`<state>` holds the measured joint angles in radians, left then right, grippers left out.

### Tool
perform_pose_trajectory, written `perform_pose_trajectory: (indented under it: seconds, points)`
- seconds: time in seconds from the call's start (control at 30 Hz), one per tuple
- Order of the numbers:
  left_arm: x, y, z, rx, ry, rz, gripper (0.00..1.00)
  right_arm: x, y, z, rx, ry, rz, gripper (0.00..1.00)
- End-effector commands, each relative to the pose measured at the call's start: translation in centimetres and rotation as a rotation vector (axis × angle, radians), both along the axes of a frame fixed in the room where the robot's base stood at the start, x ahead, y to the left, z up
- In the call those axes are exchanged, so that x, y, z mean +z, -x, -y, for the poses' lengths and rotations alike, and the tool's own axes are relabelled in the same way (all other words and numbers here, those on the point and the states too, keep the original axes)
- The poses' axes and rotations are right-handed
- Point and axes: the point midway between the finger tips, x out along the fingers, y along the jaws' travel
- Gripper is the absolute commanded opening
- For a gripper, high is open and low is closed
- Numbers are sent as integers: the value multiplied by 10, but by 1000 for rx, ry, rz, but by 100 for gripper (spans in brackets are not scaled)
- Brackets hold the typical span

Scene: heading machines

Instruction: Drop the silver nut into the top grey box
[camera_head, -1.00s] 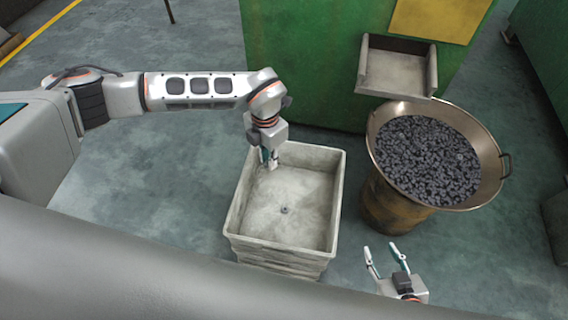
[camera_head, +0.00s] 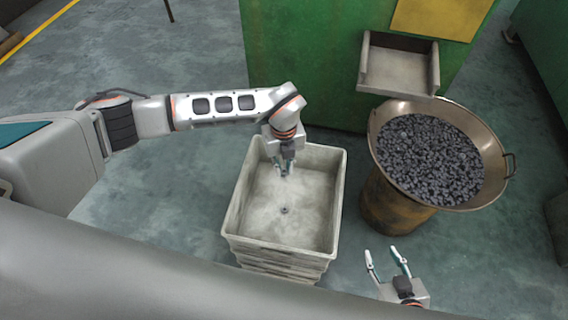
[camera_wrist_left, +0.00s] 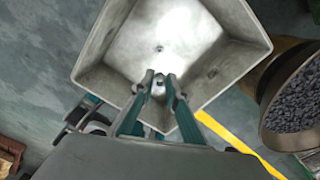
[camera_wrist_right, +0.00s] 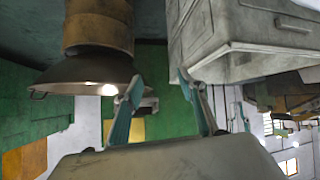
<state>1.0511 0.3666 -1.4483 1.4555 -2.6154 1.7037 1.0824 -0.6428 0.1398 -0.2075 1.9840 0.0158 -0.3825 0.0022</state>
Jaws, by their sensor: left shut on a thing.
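The top grey box (camera_head: 232,215) is the open upper one of a stack at the middle of the head view. It also shows in the left wrist view (camera_wrist_left: 100,80). A small dark spot (camera_head: 284,210) is on its floor; I cannot tell whether it is a hole or a part. My left gripper (camera_head: 286,172) points down over the far part of the box. In the left wrist view it is shut on the silver nut (camera_wrist_left: 158,89), held between the fingertips. My right gripper (camera_head: 386,256) is open and empty, right of the box.
A wide metal pan (camera_head: 494,150) full of dark parts stands on a rusty drum (camera_head: 392,208) to the right. A grey chute (camera_head: 398,72) juts from the green machine (camera_head: 300,60) behind. Open floor (camera_head: 170,215) lies left of the box.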

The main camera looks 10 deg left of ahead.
Motion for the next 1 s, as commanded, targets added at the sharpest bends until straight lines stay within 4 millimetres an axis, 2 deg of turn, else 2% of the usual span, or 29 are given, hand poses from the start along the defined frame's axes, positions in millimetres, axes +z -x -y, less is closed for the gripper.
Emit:
perform_pose_trajectory:
  seconds: [0.03, 0.3, 0.67, 0.7, 0.77, 1.0]
  points:
    - [-13, 2, 0, 0, 1, -8, 0, -10, 2, 1, 1, 5, -7, 40]
    - [-41, 2, -1, -2, -1, -7, 0, -18, -8, 10, 0, 31, 14, 40]
    - [-41, 0, 0, -2, 0, 1, 0, -15, -10, 10, 3, 37, 20, 40]
    - [-41, 0, 0, -2, 0, 1, 22, -16, -10, 10, 2, 37, 19, 40]
    - [-41, 0, 0, -2, 0, 1, 34, -16, -9, 9, 3, 35, 17, 40]
    - [-41, 0, 0, -2, 0, 0, 34, -17, -8, 8, 3, 33, 14, 40]
